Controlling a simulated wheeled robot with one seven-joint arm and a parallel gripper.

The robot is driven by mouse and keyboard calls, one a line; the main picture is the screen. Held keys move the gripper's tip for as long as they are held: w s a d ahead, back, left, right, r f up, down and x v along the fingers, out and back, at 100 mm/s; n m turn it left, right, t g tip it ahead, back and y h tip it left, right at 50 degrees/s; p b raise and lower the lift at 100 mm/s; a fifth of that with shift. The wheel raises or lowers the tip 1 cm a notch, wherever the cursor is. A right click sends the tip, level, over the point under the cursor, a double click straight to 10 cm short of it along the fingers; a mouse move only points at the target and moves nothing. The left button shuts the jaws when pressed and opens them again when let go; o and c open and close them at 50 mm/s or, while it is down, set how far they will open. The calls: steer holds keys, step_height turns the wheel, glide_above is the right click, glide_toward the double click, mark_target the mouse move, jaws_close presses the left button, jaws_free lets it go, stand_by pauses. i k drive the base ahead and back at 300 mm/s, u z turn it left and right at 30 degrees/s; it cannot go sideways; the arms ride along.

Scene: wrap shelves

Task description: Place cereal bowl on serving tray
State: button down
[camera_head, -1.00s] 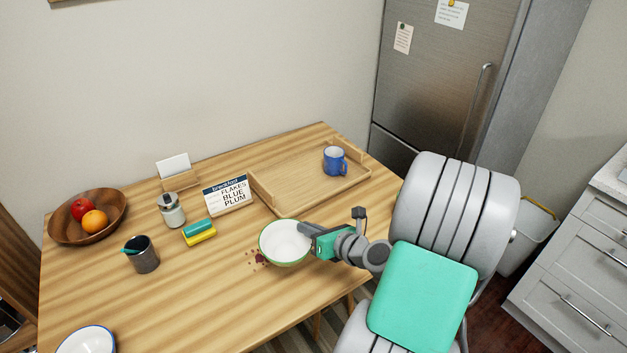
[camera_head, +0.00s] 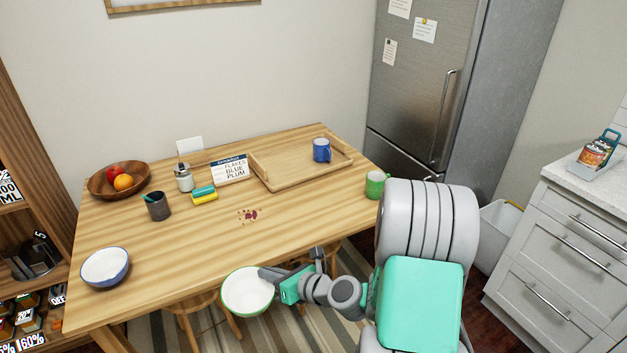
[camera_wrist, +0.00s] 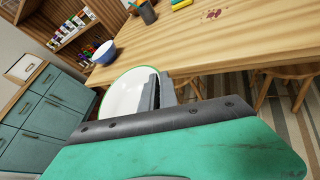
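A white bowl with a green rim (camera_head: 247,292) is held at its right edge by my gripper (camera_head: 272,279), in front of the table's near edge and over the floor. In the wrist view the same bowl (camera_wrist: 122,97) shows with the gripper's fingers (camera_wrist: 153,92) closed at its rim. The wooden serving tray (camera_head: 290,178) lies at the back right of the table, with a blue mug (camera_head: 321,150) on it. A second bowl, white inside with a blue rim (camera_head: 105,266), stands at the table's left front.
A card reading flakes, blue, plum (camera_head: 230,169) stands left of the tray. A green mug (camera_head: 375,184) is at the right edge. A dark red spill (camera_head: 249,215) marks the table's middle. Stools (camera_head: 200,318) stand under the near edge. The tray's left part is clear.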

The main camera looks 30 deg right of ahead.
mark_target(282, 167)
steer(key=z, duration=0.8)
steer(key=i, duration=0.9)
steer(key=u, duration=0.8)
steer(key=i, duration=0.95)
steer(key=u, duration=0.15)
